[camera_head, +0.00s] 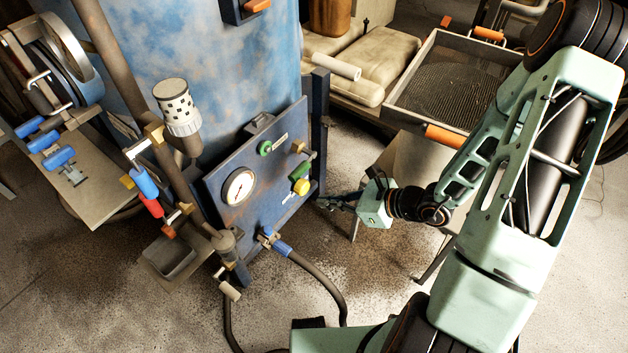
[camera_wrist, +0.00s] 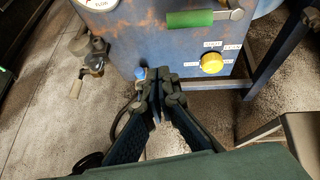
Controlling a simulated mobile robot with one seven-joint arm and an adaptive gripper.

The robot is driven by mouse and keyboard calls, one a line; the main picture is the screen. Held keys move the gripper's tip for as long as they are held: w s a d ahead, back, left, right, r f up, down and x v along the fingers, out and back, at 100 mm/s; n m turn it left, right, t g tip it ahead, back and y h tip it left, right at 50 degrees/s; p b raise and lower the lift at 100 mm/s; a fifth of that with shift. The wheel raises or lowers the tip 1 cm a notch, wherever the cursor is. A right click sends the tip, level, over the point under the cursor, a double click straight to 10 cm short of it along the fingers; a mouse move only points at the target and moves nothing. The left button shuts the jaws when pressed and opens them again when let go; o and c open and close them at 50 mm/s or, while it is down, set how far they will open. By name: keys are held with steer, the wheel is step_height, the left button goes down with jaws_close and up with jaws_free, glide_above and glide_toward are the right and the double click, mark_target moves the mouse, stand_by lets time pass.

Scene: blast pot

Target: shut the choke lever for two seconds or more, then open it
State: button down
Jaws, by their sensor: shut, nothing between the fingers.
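No readable label marks the choke lever, so I cannot tell which handle it is. The blue panel (camera_head: 222,182) carries a green-handled lever (camera_head: 302,170), which lies crosswise at the top of the wrist view (camera_wrist: 190,18). Below it is a yellow knob (camera_head: 301,186), ringed by small labels in the wrist view (camera_wrist: 212,63). A blue-handled valve (camera_head: 283,249) sits at the panel's foot; its blue end (camera_wrist: 140,72) shows partly behind my fingers. My gripper (camera_head: 322,203) is shut and empty, right of the panel and apart from it; its fingertips also show in the wrist view (camera_wrist: 158,78).
A pressure gauge (camera_head: 239,186) is on the panel. Left of it a pipe bears a blue handle (camera_head: 144,182) and a red handle (camera_head: 152,205). A pale-handled valve (camera_head: 230,291) hangs low. A dark hose (camera_head: 325,275) crosses the floor. A metal table (camera_head: 402,160) stands behind my gripper.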

steer(key=w+d+m+t, duration=0.1)
steer(key=w+d+f+m, duration=0.1)
steer(key=shift+w+d+f+m+t, duration=0.1)
steer(key=shift+w+d+m+t, duration=0.05)
steer(key=shift+w+m+t, duration=0.2)
steer(key=w+a+f+b, duration=0.1)
steer(key=w+a+b, duration=0.1)
steer(key=w+a, duration=0.3)
steer(key=shift+w+a, duration=0.3)
steer(key=shift+a, duration=0.9)
steer(key=shift+h, duration=0.3)
